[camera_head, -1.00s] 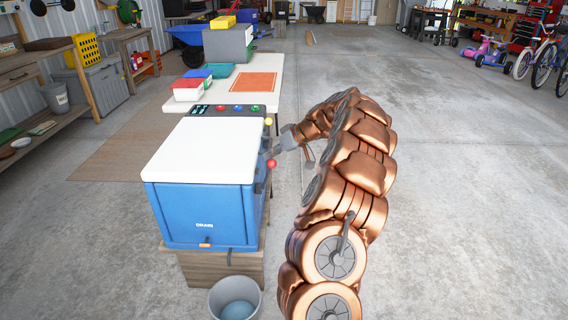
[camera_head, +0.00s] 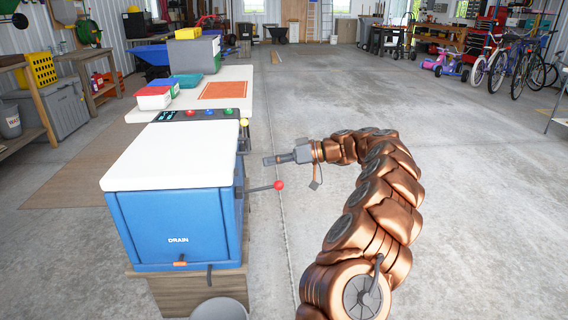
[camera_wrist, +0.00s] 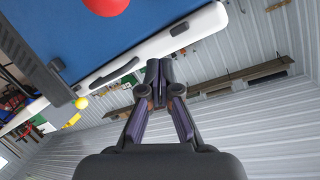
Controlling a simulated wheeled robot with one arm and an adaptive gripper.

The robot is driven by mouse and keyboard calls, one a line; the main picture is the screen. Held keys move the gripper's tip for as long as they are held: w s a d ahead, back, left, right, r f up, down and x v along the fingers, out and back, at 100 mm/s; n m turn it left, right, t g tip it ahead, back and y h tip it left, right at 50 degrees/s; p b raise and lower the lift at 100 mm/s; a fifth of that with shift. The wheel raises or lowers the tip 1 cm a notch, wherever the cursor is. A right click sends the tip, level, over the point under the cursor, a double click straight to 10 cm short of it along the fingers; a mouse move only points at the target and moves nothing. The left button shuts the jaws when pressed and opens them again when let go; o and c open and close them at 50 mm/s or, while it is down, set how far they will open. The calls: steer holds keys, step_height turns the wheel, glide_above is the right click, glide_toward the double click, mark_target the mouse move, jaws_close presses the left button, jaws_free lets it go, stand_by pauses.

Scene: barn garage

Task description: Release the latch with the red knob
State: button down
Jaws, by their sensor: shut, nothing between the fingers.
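The red knob (camera_head: 279,185) is at the end of a thin dark lever that sticks out to the right from the side of the blue box (camera_head: 178,230) with a white lid (camera_head: 170,158). The knob also shows, cut off, at the top of the wrist view (camera_wrist: 106,6). My gripper (camera_head: 266,160) is just above and slightly left of the knob in the head view, pointing left toward the box, apart from the knob. In the wrist view its fingers (camera_wrist: 159,72) are together with nothing between them. The latch's catch cannot be made out.
A yellow knob (camera_head: 244,122) is at the box's back right corner. A control panel with coloured buttons (camera_head: 206,114) lies behind the lid. A table (camera_head: 240,90) with bins stands beyond. A grey bucket (camera_head: 220,309) is in front. The floor to the right is clear.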

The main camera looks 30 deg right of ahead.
step_height(320, 180, up, 3)
steer(key=w+d+p, duration=0.1)
steer(key=w+p, duration=0.1)
steer(key=s+d+f+p, duration=0.1)
steer(key=s+d+f, duration=0.2)
steer(key=s+d, duration=0.2)
steer(key=d, duration=0.2)
steer(key=shift+s+d, duration=0.3)
steer(key=shift+d, duration=0.1)
stand_by(0.4)
